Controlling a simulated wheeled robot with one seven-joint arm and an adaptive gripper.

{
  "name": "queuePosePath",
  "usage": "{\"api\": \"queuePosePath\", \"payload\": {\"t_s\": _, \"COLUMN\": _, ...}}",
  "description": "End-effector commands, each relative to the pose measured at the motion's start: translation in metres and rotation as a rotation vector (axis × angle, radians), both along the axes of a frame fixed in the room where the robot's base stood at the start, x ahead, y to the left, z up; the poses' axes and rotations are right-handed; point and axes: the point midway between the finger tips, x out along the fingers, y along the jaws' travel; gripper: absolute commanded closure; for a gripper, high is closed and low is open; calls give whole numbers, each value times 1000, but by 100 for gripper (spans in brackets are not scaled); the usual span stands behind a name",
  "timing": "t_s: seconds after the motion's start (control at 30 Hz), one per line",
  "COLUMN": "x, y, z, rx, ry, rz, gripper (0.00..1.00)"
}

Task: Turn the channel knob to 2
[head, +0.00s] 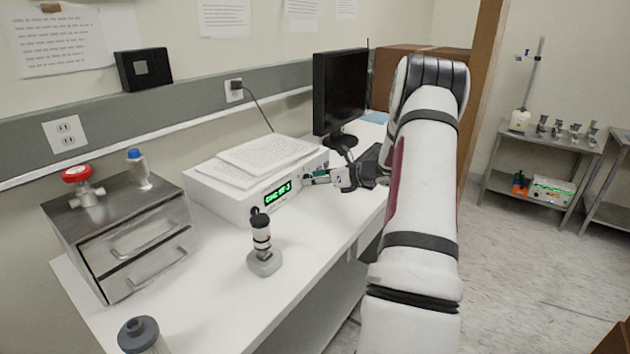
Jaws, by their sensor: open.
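A white control box (228,204) stands on the white bench, with papers on its top. Its front face carries a green lit display (278,192); the text is too small to read surely, though it seems to end in 3. My gripper (312,177) is open at the right part of the front face, beside the display. The channel knob is not clearly visible; my fingers cover that area. I cannot tell whether the fingers touch a knob.
A small black-and-white gauge on a grey base (264,258) stands in front of the box. A steel drawer cabinet (115,226) with a red-handled valve (80,182) is at the left. A black monitor (340,90) stands behind my gripper. The front bench surface is mostly clear.

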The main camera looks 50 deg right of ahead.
Motion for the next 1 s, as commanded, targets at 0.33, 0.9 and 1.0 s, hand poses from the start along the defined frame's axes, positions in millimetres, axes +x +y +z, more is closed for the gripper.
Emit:
{"api": "queuePosePath", "payload": {"t_s": 0.33, "x": -50, "y": -10, "z": 21, "rx": -2, "ry": 1, "rz": -5, "gripper": 55}}
{"api": "queuePosePath", "payload": {"t_s": 0.9, "x": -109, "y": -18, "z": 44, "rx": 1, "ry": 0, "rz": -1, "gripper": 55}}
{"api": "queuePosePath", "payload": {"t_s": 1.0, "x": -109, "y": -18, "z": 44, "rx": 1, "ry": 0, "rz": -1, "gripper": 55}}
